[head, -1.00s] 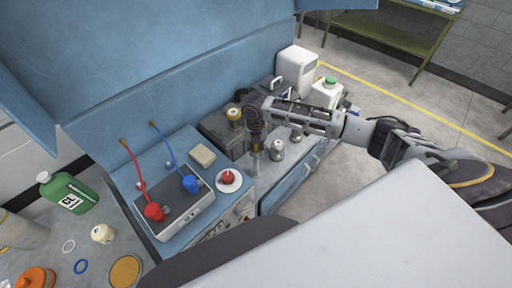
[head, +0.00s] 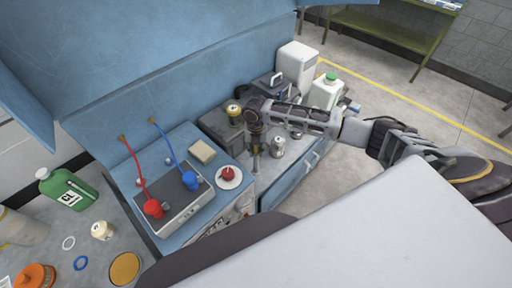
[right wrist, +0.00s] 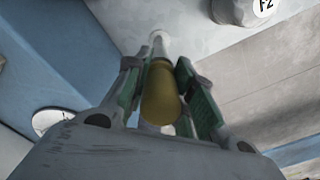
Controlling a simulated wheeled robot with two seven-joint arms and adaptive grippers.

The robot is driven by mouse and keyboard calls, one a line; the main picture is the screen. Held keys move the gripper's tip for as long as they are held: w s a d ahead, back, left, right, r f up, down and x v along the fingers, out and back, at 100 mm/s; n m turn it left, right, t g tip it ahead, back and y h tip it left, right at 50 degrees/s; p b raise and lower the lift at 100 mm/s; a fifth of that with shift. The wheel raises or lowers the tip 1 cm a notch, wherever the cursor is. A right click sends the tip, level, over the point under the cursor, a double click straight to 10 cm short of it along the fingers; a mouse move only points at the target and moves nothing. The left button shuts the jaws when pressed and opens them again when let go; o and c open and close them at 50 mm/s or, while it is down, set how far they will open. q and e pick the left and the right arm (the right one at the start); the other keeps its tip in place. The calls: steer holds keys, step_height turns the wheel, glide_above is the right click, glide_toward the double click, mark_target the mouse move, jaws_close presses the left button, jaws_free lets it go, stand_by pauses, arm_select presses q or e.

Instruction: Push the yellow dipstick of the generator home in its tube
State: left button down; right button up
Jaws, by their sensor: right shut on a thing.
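The yellow dipstick handle (right wrist: 160,95) is between the green-padded fingers of my right gripper (right wrist: 160,92), which is shut on it. Beyond the handle, the pale tube (right wrist: 158,42) stands in line with it in the right wrist view. In the head view my right gripper (head: 256,146) points down over the generator's grey deck, and the lower part of the tube (head: 256,163) shows beneath its fingertips. The handle is hidden by the gripper there, and I cannot tell how deep the dipstick sits. My left gripper is not in view.
A yellow-capped part (head: 234,110) sits left of my gripper, and a silver canister (head: 278,147) stands close on its right. A white jug with a green cap (head: 326,92) is behind. A red knob on a white disc (head: 228,175) is at the near left.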

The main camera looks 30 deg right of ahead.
steer(key=shift+f, duration=0.3)
steer(key=shift+s, duration=0.1)
steer(key=o, duration=1.1)
steer(key=shift+f, duration=0.15)
steer(key=shift+r, duration=0.75)
step_height(320, 180, up, 11)
steer(key=shift+f, duration=0.2)
